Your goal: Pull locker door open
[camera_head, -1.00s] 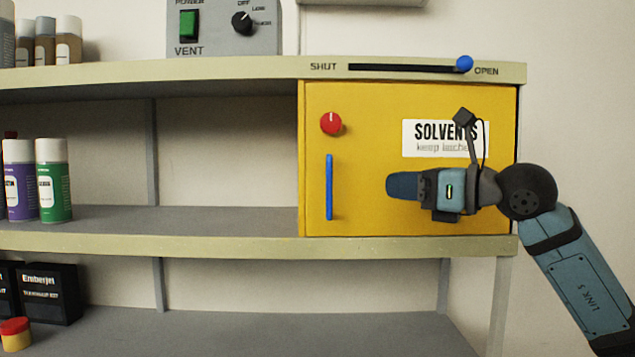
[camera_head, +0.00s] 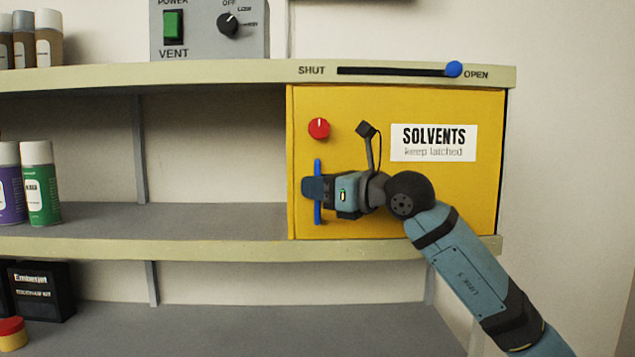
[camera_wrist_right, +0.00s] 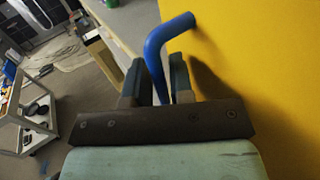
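The yellow locker door (camera_head: 400,205) is closed flat in the shelf and carries a SOLVENTS sign (camera_head: 433,143). Its upright blue bar handle (camera_head: 317,215) is near the door's left edge. My right gripper (camera_head: 312,189) is at the handle's middle and hides that part. In the right wrist view the handle (camera_wrist_right: 157,65) runs between the two fingers (camera_wrist_right: 157,85), which stand apart on either side of it with a narrow gap. A red knob (camera_head: 318,128), its white mark up, is above the handle. My left gripper is out of view.
Above the door, the blue slider knob (camera_head: 454,69) is at the OPEN end of its slot. A grey VENT box (camera_head: 200,40) stands on the top shelf. Spray cans (camera_head: 40,185) stand on the shelf far left. The shelf beside the door's left edge is bare.

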